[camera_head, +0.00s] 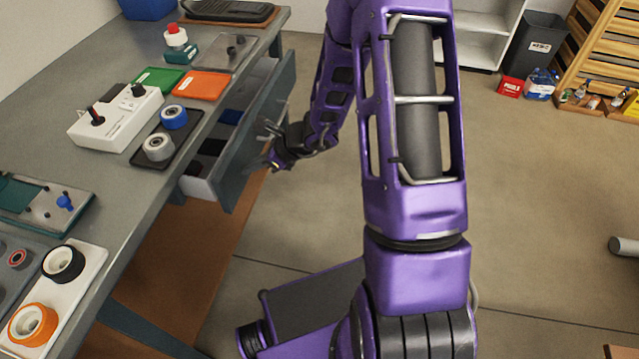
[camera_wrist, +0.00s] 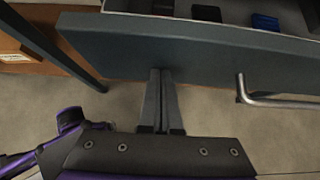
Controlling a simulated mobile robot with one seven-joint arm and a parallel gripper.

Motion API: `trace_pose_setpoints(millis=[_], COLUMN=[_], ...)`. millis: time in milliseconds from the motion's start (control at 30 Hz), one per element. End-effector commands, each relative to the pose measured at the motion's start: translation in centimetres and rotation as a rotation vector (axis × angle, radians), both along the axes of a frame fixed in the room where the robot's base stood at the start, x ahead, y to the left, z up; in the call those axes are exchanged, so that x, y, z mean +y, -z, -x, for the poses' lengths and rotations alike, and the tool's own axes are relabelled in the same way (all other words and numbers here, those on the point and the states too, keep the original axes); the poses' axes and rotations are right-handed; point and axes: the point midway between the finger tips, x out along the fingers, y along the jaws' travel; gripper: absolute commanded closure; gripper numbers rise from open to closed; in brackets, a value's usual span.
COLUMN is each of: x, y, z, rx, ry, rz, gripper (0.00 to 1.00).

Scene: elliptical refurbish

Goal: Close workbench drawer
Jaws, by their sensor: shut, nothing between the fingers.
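The workbench drawer (camera_head: 262,131) stands pulled out from under the grey workbench (camera_head: 120,180), with a blue-grey front panel. In the wrist view its front panel (camera_wrist: 200,50) runs across the upper part, with a metal handle (camera_wrist: 262,100) on the right. My gripper (camera_head: 272,158) is at the outer face of the drawer front in the head view. In the wrist view my gripper (camera_wrist: 161,75) is shut and empty, its fingertips at the lower edge of the panel, left of the handle. I cannot tell whether they touch it.
Blue and dark items (camera_wrist: 265,21) lie inside the drawer. Wheels, coloured trays and a white control box (camera_head: 115,118) stand on the bench top. The floor (camera_head: 540,200) right of my arm is mostly clear. A dark bin (camera_head: 535,45) and wooden shelf (camera_head: 600,50) stand at the back right.

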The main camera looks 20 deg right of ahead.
Motion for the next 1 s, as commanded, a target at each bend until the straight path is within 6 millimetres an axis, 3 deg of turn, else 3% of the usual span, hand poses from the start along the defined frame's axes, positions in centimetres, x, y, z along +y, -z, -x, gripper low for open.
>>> trace_pose_setpoints(millis=[100,400,600,1000], x=[2.8,7.4,8.8,9.6], y=[0.2,0.1,0.0,-0.2], z=[-1.8,-4.9,-6.0,-6.4], rx=[-0.004,-0.001,0.0,-0.003], ry=[-0.005,-0.002,0.001,-0.003], rz=[-0.001,0.0,0.0,-0.004], gripper=[1.0,1.0,1.0,1.0])
